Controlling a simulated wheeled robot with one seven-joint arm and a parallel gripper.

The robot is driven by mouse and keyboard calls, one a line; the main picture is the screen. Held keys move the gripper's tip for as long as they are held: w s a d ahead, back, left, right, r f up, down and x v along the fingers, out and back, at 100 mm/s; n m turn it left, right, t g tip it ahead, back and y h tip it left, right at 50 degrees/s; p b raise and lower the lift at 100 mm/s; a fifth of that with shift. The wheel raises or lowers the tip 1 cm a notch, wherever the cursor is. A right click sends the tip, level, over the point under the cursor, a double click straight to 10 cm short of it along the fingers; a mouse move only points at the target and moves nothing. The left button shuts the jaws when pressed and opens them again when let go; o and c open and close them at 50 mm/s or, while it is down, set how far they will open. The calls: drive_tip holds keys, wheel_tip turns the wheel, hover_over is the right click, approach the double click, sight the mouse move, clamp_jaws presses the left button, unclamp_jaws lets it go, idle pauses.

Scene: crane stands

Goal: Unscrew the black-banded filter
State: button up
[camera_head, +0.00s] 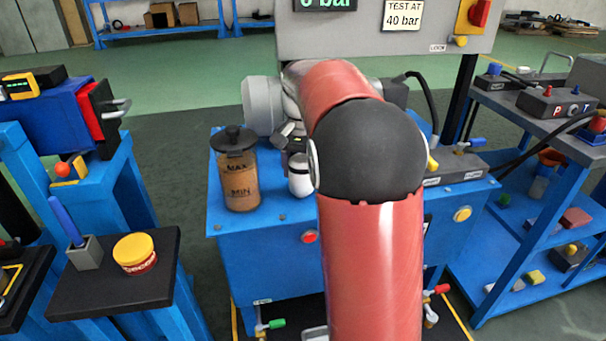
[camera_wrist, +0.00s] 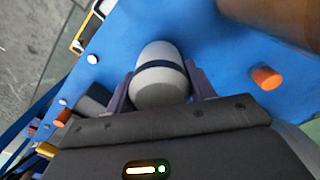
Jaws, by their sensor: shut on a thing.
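The black-banded filter is a white rounded canister with a dark band around it. In the head view the filter (camera_head: 300,177) hangs over the blue bench, right of the amber reservoir and partly hidden by my arm. In the wrist view the filter (camera_wrist: 158,84) sits between the two fingers of my gripper (camera_wrist: 160,88). The fingers are shut on its sides. In the head view my gripper is mostly hidden behind my red arm. Whether the filter's thread is still engaged cannot be seen.
An amber reservoir (camera_head: 239,175) with a black lid stands close left of the filter. A grey panel (camera_head: 440,35) with a "TEST AT 40 bar" sign is behind. A side table (camera_head: 115,290) holds a yellow-lidded tub (camera_head: 134,253). A blue shelf cart (camera_head: 530,210) stands at right.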

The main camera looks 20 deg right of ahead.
drive_tip(key=shift+r, duration=0.15)
drive_tip(key=n, duration=0.3)
drive_tip(key=shift+n, duration=1.1)
drive_tip(key=shift+n, duration=1.2)
drive_tip(key=n, duration=0.2)
drive_tip(key=shift+n, duration=0.3)
drive_tip(key=shift+n, duration=0.8)
drive_tip(key=n, duration=0.3)
drive_tip(key=shift+r+n, duration=0.1)
drive_tip(key=shift+n, duration=0.2)
